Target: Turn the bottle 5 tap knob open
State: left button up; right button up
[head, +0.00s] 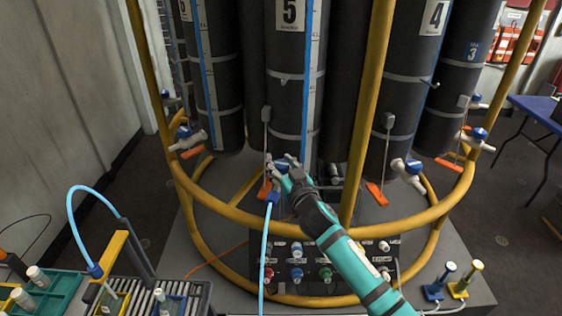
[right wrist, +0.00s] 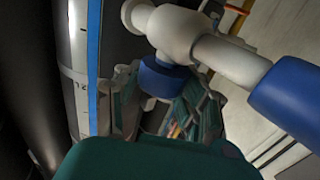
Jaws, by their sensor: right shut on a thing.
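Bottle 5 (head: 290,55) is a tall dark cylinder with a white "5" label, at the middle of the head view. Its tap is at the bottle's foot, mostly covered by my right gripper (head: 284,172). In the right wrist view the tap (right wrist: 190,38) has a white body, and its blue knob (right wrist: 165,78) sits between the fingers of my right gripper (right wrist: 160,100). The gripper is shut on the knob. Whether the knob stands open or closed I cannot tell. A light-blue hose (head: 265,245) hangs from a blue connector (head: 273,197) at the tap. My left gripper is not in view.
A yellow tubular frame (head: 250,218) rings the bottles, with an upright (head: 368,100) close to my right arm. Bottle 4 (head: 420,75) and its tap (head: 407,170) stand to the right. A connector panel (head: 297,275) is below; a roller tray (head: 187,290) is at lower left.

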jog(key=shift+y, duration=0.3)
jog(key=shift+d+n+g+y+p, duration=0.1)
jog(key=shift+n+g+y+p, duration=0.5)
jog(key=shift+n+y+p, duration=0.55)
jog(key=shift+n+g+y+p, duration=0.35)
jog(key=shift+g+y+p, duration=0.25)
jog(key=shift+p, duration=0.2)
jog(key=shift+f+n+g+y, duration=0.1)
jog(key=shift+n+g+y, duration=0.4)
jog(key=shift+y, duration=0.05)
jog(key=shift+f+n+g+y, duration=0.1)
jog(key=shift+n+g+y, duration=0.35)
jog(key=shift+y, duration=0.25)
jog(key=shift+n+g+y, duration=0.4)
jog(key=shift+n+g, duration=0.05)
jog(key=o, duration=1)
jog(key=shift+c, duration=0.2)
jog(key=shift+o, duration=1.4)
jog(key=shift+s, duration=0.1)
